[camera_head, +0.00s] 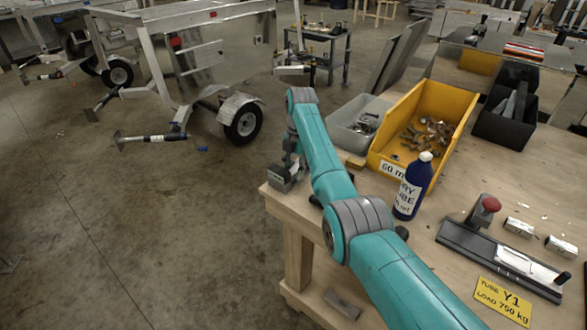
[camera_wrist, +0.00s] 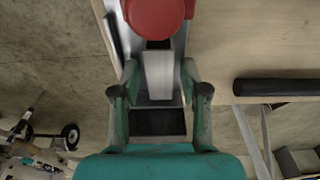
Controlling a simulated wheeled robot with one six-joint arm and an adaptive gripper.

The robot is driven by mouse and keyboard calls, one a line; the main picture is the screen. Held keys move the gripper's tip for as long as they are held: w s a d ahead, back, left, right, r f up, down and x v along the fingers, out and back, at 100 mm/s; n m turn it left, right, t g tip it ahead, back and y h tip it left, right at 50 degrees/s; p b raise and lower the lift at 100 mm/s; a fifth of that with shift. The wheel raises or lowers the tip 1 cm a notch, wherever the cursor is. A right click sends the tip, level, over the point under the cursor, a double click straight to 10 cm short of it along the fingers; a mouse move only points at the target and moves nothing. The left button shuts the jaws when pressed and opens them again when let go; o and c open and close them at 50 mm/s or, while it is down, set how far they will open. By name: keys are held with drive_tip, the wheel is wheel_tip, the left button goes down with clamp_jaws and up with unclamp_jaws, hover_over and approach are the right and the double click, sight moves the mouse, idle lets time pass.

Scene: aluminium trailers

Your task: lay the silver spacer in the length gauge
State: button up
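A dark slotted fixture (camera_head: 490,255) with a red knob lies at the right of the bench; it looks like the length gauge. A bright cylindrical piece lies along it. Two short silver pieces (camera_head: 519,228), which look like spacers, lie beside it, apart from it. In the wrist view my gripper's fingers (camera_wrist: 159,78) stand apart. Between and beyond them show a silver-grey bar (camera_wrist: 159,74) and a red round knob (camera_wrist: 158,18); I see no clear contact.
A yellow bin (camera_head: 455,105) of metal parts, a grey tray (camera_head: 352,122), a black bin (camera_head: 506,115) and a blue bottle (camera_head: 412,190) stand on the bench. A yellow label (camera_head: 503,301) lies in front of the fixture. Trailers stand on the floor at left.

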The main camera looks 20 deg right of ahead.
sight(297, 167)
drive_tip(key=shift+r, duration=0.1)
wheel_tip(297, 167, up, 12)
drive_tip(key=d, duration=0.1)
drive_tip(key=shift+w+d, duration=0.15)
drive_tip(key=shift+w, duration=0.3)
idle(0.4)
